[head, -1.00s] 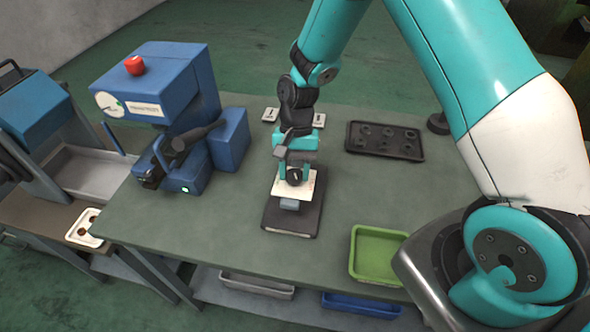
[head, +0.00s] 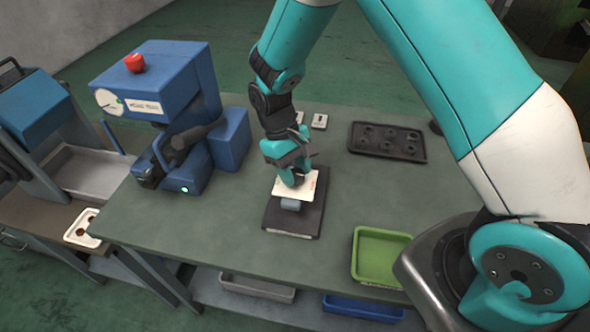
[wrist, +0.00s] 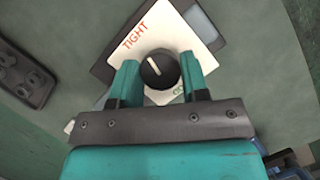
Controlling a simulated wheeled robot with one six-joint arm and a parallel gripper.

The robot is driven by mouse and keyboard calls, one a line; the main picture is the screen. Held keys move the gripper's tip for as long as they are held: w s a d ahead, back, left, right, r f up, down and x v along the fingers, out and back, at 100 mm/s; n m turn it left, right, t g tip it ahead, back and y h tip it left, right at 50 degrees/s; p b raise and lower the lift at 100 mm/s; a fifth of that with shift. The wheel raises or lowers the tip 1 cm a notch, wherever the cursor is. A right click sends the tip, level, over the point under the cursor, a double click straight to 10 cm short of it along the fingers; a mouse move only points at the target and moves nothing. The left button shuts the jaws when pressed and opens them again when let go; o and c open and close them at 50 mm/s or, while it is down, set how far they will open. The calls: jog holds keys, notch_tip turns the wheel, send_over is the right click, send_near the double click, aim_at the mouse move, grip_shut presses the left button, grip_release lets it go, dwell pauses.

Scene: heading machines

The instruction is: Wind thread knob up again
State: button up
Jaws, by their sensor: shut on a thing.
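A black round knob (wrist: 158,72) with a white pointer line sits on a pale plate (wrist: 182,33) marked "TIGHT" in red. In the wrist view the pointer leans up and left, roughly toward that word; a green label at the lower right is mostly hidden by a finger. My gripper (wrist: 159,68) has its two teal fingers on either side of the knob and is shut on it. In the head view my gripper (head: 294,177) comes down onto the plate (head: 296,188), which tops a small unit on a dark base (head: 287,221); the knob is largely hidden there.
A blue machine (head: 152,83) with a red button stands left on the green-grey table (head: 200,230). A black tray (head: 388,141) lies at the back right, a green tray (head: 380,253) at the front right. Small pale pieces (head: 319,121) lie behind my gripper.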

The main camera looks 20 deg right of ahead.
jog(key=shift+n, duration=0.5)
jog(key=shift+h, duration=0.3)
jog(key=o, duration=0.9)
jog(key=shift+r, duration=0.1)
jog(key=b+v, duration=0.3)
jog(key=v, duration=1.4)
jog(key=shift+s+r, duration=0.15)
jog(key=shift+r, duration=0.1)
